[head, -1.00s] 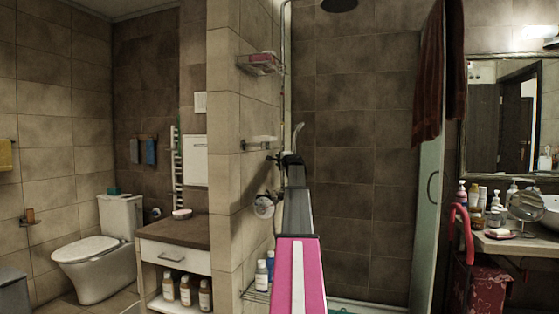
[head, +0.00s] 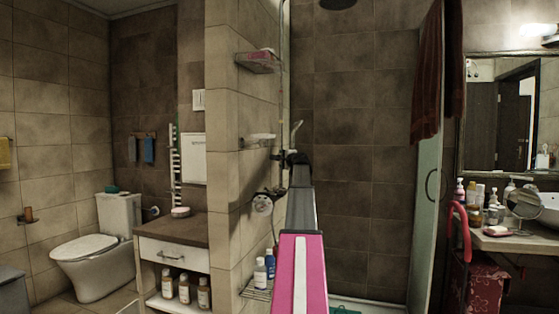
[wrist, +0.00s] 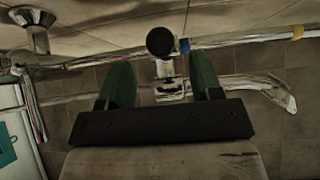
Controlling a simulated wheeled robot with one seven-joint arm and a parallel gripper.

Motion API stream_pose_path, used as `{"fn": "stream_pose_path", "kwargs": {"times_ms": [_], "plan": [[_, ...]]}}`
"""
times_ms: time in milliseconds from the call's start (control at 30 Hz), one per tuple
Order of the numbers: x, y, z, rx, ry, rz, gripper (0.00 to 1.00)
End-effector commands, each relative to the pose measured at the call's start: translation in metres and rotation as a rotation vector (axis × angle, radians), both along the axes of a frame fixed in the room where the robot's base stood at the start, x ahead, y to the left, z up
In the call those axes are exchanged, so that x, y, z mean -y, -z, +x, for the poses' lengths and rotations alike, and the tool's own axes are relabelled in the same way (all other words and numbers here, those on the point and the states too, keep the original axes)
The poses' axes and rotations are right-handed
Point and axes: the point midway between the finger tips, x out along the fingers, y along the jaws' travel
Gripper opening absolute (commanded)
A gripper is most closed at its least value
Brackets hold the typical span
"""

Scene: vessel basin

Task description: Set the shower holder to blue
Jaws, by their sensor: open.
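The shower holder (wrist: 165,72) is on a rail that runs across the wrist view, with a round black knob (wrist: 160,42) facing up in the picture. A blue mark (wrist: 184,45) is on the rail just right of the knob, and a yellow mark (wrist: 297,32) is farther right. The pale hand shower (wrist: 285,95) extends right from the holder; its top shows in the head view (head: 296,127). My gripper (wrist: 163,72) is open, with one green finger on each side of the holder. I cannot tell whether they touch it. In the head view my arm hides the holder.
Bottles (head: 262,272) stand on a low rack. A glass panel (head: 427,190) is to the right. The back shower wall is bare.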

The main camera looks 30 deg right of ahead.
Motion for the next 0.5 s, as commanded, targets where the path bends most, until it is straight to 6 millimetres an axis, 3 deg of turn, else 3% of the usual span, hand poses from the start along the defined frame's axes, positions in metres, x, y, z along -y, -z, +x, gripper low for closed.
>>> {"fn": "stream_pose_path", "kwargs": {"times_ms": [33,200,500], "plan": [[-0.003,0.001,-0.014,0.000,0.000,0.000,0.59],[-0.005,0.000,-0.041,0.001,0.000,0.000,0.59],[-0.004,-0.001,-0.050,0.000,-0.001,0.000,0.59]]}}
